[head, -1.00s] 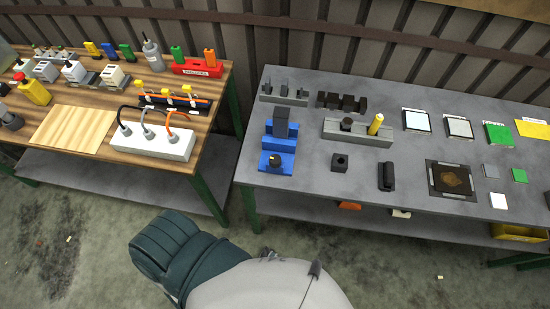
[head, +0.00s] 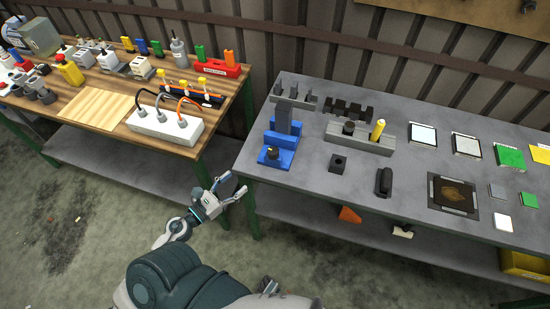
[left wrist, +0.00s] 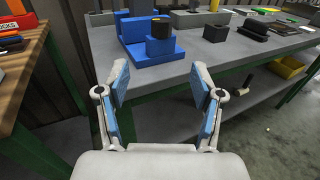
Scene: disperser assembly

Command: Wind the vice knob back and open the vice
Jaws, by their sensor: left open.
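The blue vice (head: 283,158) stands at the near left corner of the grey table, with a dark grey upright block (head: 283,121) at its middle. Its dark knob (head: 272,152) with a yellow mark is on the near side. In the left wrist view the vice (left wrist: 143,52) and knob (left wrist: 161,27) are at the top, ahead of the fingers. I cannot tell how far apart its jaws are. My left gripper (head: 232,185) is open and empty, in front of the table corner and apart from the vice. It also shows in the left wrist view (left wrist: 160,78). My right gripper is out of view.
The grey table (head: 310,185) also bears a grey holder (head: 372,141) with a yellow cylinder, a small black block (head: 338,163) and a dark part (head: 384,181). A wooden table (head: 115,82) with a white power strip (head: 165,125) stands left, across a narrow gap.

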